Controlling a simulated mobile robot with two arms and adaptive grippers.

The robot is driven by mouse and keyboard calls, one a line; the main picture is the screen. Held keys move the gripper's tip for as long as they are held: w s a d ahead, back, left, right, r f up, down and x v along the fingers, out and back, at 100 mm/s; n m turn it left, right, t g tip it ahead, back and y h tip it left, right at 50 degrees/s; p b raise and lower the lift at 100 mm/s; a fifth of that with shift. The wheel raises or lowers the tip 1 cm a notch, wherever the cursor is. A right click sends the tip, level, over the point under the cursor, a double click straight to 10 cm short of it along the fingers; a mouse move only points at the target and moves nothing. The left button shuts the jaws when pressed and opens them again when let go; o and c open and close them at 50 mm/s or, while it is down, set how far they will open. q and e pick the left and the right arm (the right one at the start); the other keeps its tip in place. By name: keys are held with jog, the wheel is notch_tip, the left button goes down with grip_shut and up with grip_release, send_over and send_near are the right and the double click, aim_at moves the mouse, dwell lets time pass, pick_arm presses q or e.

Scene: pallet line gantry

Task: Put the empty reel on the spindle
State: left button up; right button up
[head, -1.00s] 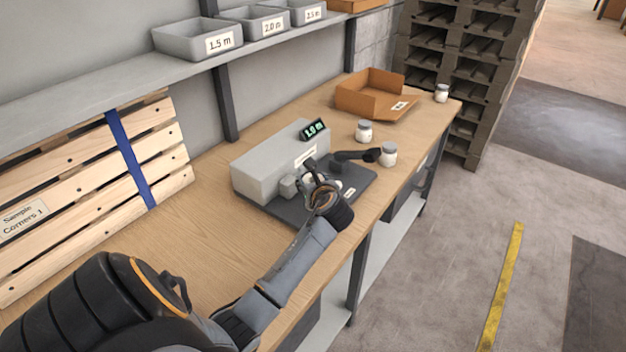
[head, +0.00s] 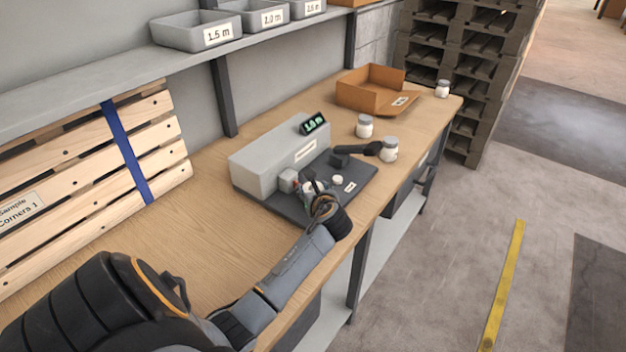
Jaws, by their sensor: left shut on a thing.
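A grey machine (head: 278,160) with a green-lit display stands on a dark base plate (head: 362,178) on the bench. My left gripper (head: 311,188) is over the near side of this plate, in front of the machine. It is shut on a small pale piece (head: 308,187), which looks like the reel; the fingers hide most of it. A small white round piece (head: 337,180) sits on the plate just right of the gripper. I cannot tell whether it is the spindle. A black handle (head: 358,151) shows at the plate's far side. My right gripper is not in view.
An open cardboard box (head: 371,89) is farther back. A slatted wooden panel (head: 85,180) leans at left. Labelled grey bins (head: 190,32) are on the shelf above. The bench's near left is clear.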

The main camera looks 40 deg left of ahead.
pick_arm(q)
jog(key=o, duration=1.3)
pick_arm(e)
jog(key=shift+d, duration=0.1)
pick_arm(q)
jog(key=v, duration=1.2)
jog(key=shift+r, duration=0.15)
